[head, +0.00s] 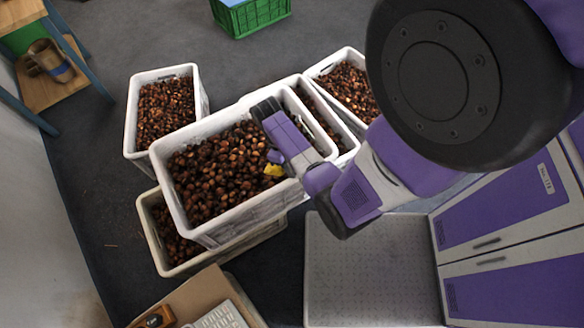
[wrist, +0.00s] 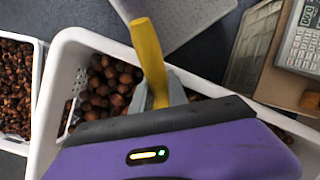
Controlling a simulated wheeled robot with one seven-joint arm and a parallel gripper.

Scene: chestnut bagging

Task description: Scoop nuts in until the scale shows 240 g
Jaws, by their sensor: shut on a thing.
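My gripper (wrist: 160,92) is shut on the yellow handle of a scoop (wrist: 147,48) in the wrist view. In the head view my gripper (head: 276,158) is over the large white crate of chestnuts (head: 228,222), and a bit of the yellow scoop (head: 273,170) shows beside it. The scoop's bowl is hidden, so I cannot tell whether it holds nuts. The chestnuts (wrist: 105,82) lie just beyond my gripper in the wrist view. The scale (wrist: 303,40) is at the upper right there, its display too small to read surely. No bag is clearly visible.
More white crates of nuts surround this one, at the back left (head: 165,71), the back right (head: 345,52) and below it (head: 163,262). The scale's keypad (head: 222,317) is at the bottom edge. A green crate (head: 250,14) stands far back on open floor.

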